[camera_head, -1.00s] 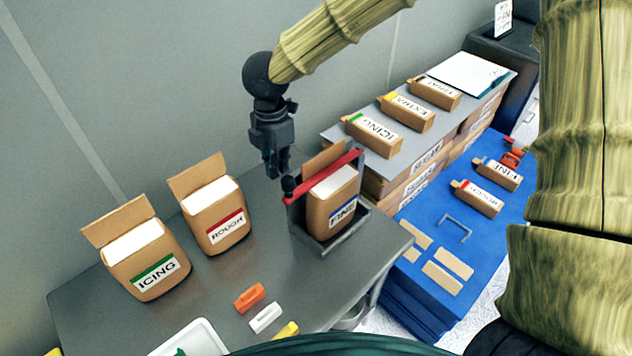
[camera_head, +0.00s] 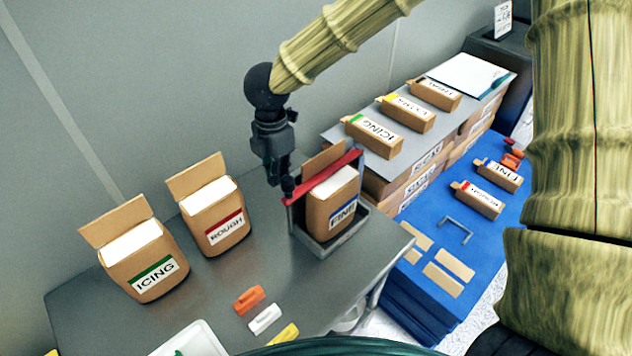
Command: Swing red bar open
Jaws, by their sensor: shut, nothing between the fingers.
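A dark knob shows at the bar's left end. My gripper (camera_head: 281,188) is shut and empty, pointing down at the left end of the bar, by the knob. It overlaps the bar's end in the picture; I cannot tell whether they touch.
Open boxes labelled ROUGH (camera_head: 224,235) and ICING (camera_head: 155,272) stand to the left on the grey table. Orange (camera_head: 249,300), white and yellow clips lie in front. At the right are a shelf with small cartons (camera_head: 407,114) and a blue surface (camera_head: 415,275).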

